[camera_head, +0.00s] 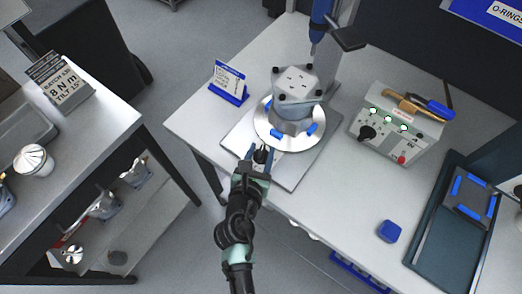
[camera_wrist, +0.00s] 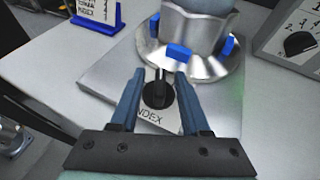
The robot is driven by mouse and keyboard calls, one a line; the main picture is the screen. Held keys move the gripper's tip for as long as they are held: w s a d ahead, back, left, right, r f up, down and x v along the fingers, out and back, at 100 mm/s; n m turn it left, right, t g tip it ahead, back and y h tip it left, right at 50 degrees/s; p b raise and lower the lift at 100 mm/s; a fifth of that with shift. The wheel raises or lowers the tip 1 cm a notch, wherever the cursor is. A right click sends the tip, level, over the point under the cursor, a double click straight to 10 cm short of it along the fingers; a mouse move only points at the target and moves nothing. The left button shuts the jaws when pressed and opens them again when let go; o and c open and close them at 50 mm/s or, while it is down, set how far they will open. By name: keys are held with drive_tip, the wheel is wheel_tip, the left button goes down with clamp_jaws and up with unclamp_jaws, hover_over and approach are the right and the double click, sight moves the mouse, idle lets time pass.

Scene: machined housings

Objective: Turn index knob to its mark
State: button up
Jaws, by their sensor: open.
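The index knob (camera_wrist: 158,93) is a black round knob with a pointer bar, on a plate labelled INDEX (camera_wrist: 150,117) at the front of the fixture's grey base plate (camera_wrist: 98,77). It also shows small in the head view (camera_head: 262,154). My gripper (camera_wrist: 160,85) is open, with one blue finger on each side of the knob and gaps visible between fingers and knob. In the head view my gripper (camera_head: 258,158) is at the base plate's front edge. The mark for the knob cannot be made out.
A machined housing (camera_head: 296,88) sits on a round flange (camera_head: 262,127) with blue clamps behind the knob. A control box (camera_head: 396,125) with a black dial stands to the right. A blue sign (camera_head: 229,83) stands at left. A blue block (camera_head: 389,231) lies at front right.

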drive_tip(key=shift+c, duration=0.3)
clamp_jaws()
